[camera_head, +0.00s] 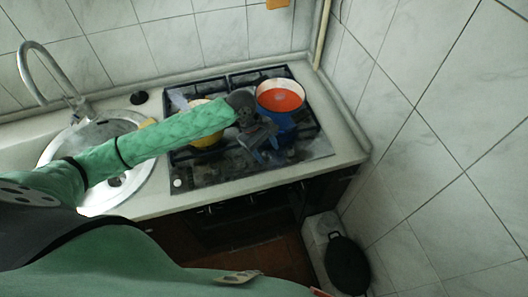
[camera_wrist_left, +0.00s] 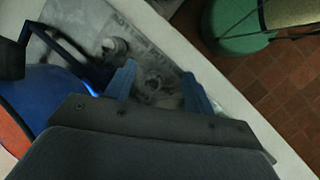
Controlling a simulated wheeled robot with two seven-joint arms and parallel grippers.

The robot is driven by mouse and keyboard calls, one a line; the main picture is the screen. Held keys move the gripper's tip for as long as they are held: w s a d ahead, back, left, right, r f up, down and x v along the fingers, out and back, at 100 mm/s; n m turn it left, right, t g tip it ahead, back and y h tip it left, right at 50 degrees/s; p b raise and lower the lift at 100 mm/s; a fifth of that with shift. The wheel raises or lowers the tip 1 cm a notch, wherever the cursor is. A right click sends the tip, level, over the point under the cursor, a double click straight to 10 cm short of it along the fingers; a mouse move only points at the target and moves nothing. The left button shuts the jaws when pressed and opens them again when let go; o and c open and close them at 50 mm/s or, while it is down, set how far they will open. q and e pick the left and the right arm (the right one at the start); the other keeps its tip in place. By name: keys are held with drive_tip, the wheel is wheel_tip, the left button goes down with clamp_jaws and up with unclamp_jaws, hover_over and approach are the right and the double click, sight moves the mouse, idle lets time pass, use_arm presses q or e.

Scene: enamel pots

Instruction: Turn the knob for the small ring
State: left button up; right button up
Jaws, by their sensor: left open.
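The hob (camera_head: 222,170) has a grey front panel with knobs, which also shows in the wrist view. My left gripper (camera_head: 264,148) is above the front right part of the hob, fingers pointing down at the panel. In the wrist view my left gripper (camera_wrist_left: 158,70) is open, with two blue fingers apart. One grey knob (camera_wrist_left: 153,87) shows between the fingers; contact cannot be told. Another knob (camera_wrist_left: 115,47) lies beyond the left finger. I cannot tell which knob serves the small ring. My right gripper is not in view.
A blue pot with orange-red inside (camera_head: 281,97) stands close behind the gripper. A yellow pot (camera_head: 204,139) stands left, partly behind my arm. The sink (camera_head: 60,148) and tap (camera_head: 42,62) are at the left. A tiled wall (camera_head: 425,120) closes the right.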

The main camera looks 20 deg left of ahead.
sight(264, 153)
use_arm(q)
drive_tip(key=w+a+r+n, duration=0.2)
drive_tip(key=w+a+n, duration=0.1)
drive_tip(key=a+n, duration=0.1)
drive_tip(key=shift+g, duration=0.3)
drive_tip(key=p+x, duration=0.1)
drive_tip(key=x, duration=0.2)
drive_tip(key=p+x, duration=0.2)
drive_tip(key=x, duration=0.2)
drive_tip(key=shift+s+a, duration=0.1)
drive_tip(key=shift+a, duration=0.15)
drive_tip(key=shift+d+f+p, duration=0.15)
drive_tip(key=shift+f+p, duration=0.15)
drive_tip(key=shift+f, duration=0.3)
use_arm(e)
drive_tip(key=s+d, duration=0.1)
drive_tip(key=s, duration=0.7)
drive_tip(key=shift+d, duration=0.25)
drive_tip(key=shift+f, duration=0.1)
use_arm(q)
drive_tip(key=c, duration=1)
